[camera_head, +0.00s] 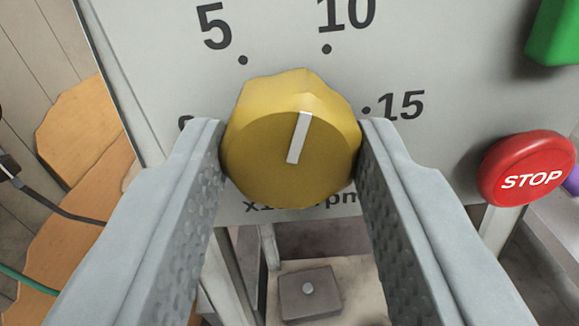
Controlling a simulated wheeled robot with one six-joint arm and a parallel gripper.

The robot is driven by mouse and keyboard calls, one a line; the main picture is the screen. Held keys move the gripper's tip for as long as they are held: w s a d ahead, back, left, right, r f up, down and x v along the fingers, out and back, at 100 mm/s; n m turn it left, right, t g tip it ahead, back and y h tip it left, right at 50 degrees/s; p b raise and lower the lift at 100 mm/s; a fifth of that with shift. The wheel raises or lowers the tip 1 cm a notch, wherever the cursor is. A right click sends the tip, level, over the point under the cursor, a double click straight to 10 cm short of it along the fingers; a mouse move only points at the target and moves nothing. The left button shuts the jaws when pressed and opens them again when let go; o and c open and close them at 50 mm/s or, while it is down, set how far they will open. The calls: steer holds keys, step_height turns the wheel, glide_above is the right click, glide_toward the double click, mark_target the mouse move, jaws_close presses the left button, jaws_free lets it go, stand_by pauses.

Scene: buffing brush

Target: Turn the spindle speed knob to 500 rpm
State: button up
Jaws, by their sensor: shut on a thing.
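The yellow spindle speed knob (258,150) sits on a light grey panel (160,60). Its white pointer line (299,137) tilts slightly right of straight up and lines up with the dot by the 10. The 5 (215,26) and its dot are up and left of the knob, the 10 (346,12) is above it, and the 15 (400,106) is to the right. A mark at the left and part of the rpm label below are hidden. My gripper (292,150) is shut on the knob, one finger on each side.
A red STOP button (528,168) stands out from the panel right of my right finger. A green block-shaped part (555,32) is at the top right. Dark and green cables (60,212) hang at the left. A grey block (308,291) lies below the panel.

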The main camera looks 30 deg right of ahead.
steer(key=n, duration=0.5)
steer(key=shift+n, duration=2.4)
steer(key=o, duration=1)
steer(key=shift+a, duration=0.1)
steer(key=shift+s, duration=0.1)
steer(key=v, duration=1.7)
steer(key=shift+a, duration=0.1)
